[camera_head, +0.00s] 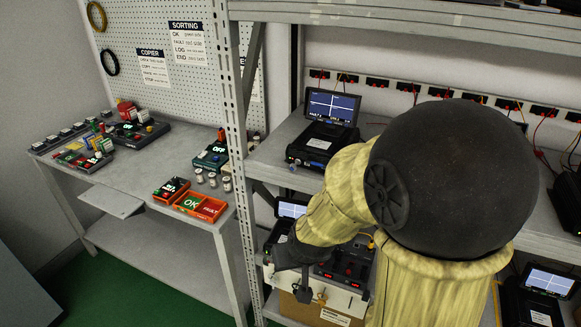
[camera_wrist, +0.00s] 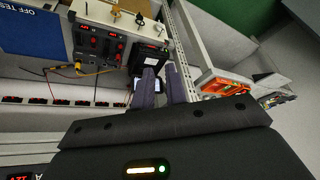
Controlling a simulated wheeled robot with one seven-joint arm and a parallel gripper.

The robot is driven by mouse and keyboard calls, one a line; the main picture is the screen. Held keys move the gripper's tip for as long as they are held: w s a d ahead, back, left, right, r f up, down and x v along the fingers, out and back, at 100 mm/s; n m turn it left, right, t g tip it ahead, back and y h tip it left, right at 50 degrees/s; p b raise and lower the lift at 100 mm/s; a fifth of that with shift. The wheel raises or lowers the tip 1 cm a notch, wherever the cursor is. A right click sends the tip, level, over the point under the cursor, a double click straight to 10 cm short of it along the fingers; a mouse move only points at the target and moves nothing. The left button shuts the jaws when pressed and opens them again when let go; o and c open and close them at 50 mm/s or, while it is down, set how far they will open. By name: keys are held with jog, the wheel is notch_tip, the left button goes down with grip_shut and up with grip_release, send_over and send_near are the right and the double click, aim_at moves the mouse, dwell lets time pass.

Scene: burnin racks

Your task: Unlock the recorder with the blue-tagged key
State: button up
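My gripper (camera_wrist: 160,72) is over the lower shelf in the wrist view, its two grey fingers a little apart with nothing visible between them. In the head view its dark end shows at the lower shelf, partly hidden by my arm. A black recorder (camera_wrist: 150,53) lies just past the fingertips. Its lit screen (camera_head: 292,209) shows in the head view. Another recorder (camera_head: 325,125) with a screen stands open on the shelf above. A small brass key-like piece (camera_wrist: 115,12) is on the pale front panel; I cannot see a blue tag.
A power supply (camera_wrist: 100,45) with red knobs and cables is beside the lower recorder. A rack post (camera_head: 235,150) stands close by the gripper. The workbench (camera_head: 150,205) at left holds trays, switch boxes and small cylinders. Another recorder (camera_head: 540,300) is at lower right.

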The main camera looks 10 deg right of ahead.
aim_at(290, 170)
jog(key=w+a+r+t+h+p, duration=0.1)
jog(key=w+a+r+t+p, duration=0.15)
jog(key=w, duration=0.35)
jog(key=w+a+r+t+h+p, duration=0.1)
jog(key=w+a+t+h, duration=0.15)
jog(key=w, duration=0.35)
jog(key=r+t+h+p, duration=0.1)
jog(key=h, duration=0.2)
jog(key=s+a+r+t+h+p, duration=0.1)
jog(key=r+h, duration=0.1)
jog(key=s+r+t+h+p, duration=0.1)
jog(key=r+h, duration=0.1)
jog(key=h, duration=0.1)
jog(key=shift+s+a+n+t+h, duration=0.15)
jog(key=shift+a+n+t+h, duration=0.2)
jog(key=shift+n+t, duration=0.05)
jog(key=p+x, duration=0.5)
jog(key=x, duration=1.2)
jog(key=shift+w+d, duration=0.1)
jog(key=shift+w, duration=0.1)
